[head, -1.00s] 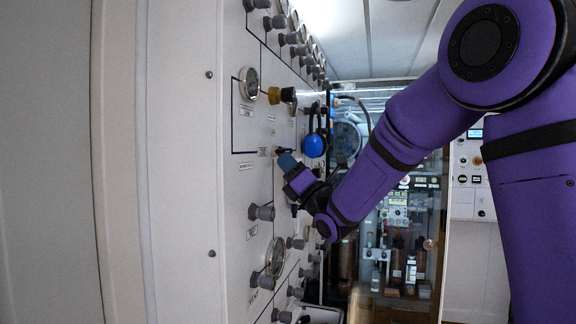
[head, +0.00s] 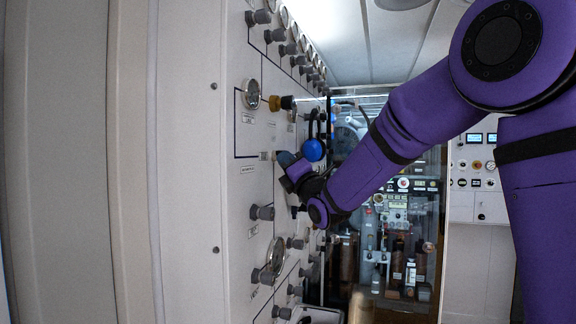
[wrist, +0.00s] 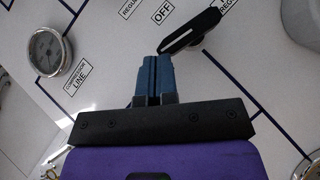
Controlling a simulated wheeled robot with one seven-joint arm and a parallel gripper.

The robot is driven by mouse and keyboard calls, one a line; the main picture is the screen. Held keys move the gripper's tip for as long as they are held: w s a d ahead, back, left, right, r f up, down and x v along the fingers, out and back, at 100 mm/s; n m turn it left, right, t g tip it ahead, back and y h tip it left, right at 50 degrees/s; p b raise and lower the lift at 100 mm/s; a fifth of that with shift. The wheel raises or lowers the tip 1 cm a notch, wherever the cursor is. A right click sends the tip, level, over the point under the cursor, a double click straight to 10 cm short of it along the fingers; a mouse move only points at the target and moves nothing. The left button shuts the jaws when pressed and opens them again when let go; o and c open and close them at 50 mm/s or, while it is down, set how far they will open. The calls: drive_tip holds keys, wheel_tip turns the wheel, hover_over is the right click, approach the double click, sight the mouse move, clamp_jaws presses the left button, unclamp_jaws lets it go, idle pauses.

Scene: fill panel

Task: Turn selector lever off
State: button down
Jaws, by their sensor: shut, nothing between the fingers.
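The black selector lever (wrist: 190,31) shows in the wrist view, lying at a slant on the white panel, its lower left end beside my fingertips. An "OFF" label (wrist: 161,12) is printed on the panel to the upper left of the lever. My gripper (wrist: 153,58) has its blue fingers together and holds nothing. Its tips are just left of the lever's near end; I cannot tell whether they touch it. In the head view my gripper (head: 285,159) is close to the panel face, and the lever is mostly hidden there.
The panel (head: 190,200) carries several grey knobs and round gauges, one gauge (wrist: 49,51) left of my fingers. A blue round item (head: 313,150) hangs just beyond my gripper. A glass-fronted cabinet (head: 400,230) stands behind. Open room lies right of the panel.

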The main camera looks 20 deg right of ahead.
wheel_tip(320, 180, up, 6)
drive_tip(key=w+d+m+g+h, duration=0.1)
drive_tip(key=m+g+h, duration=0.4)
drive_tip(key=m, duration=0.5)
drive_tip(key=shift+w+d+h, duration=0.3)
drive_tip(key=shift+w+h, duration=0.2)
drive_tip(key=shift+w, duration=0.2)
drive_tip(key=shift+r, duration=0.1)
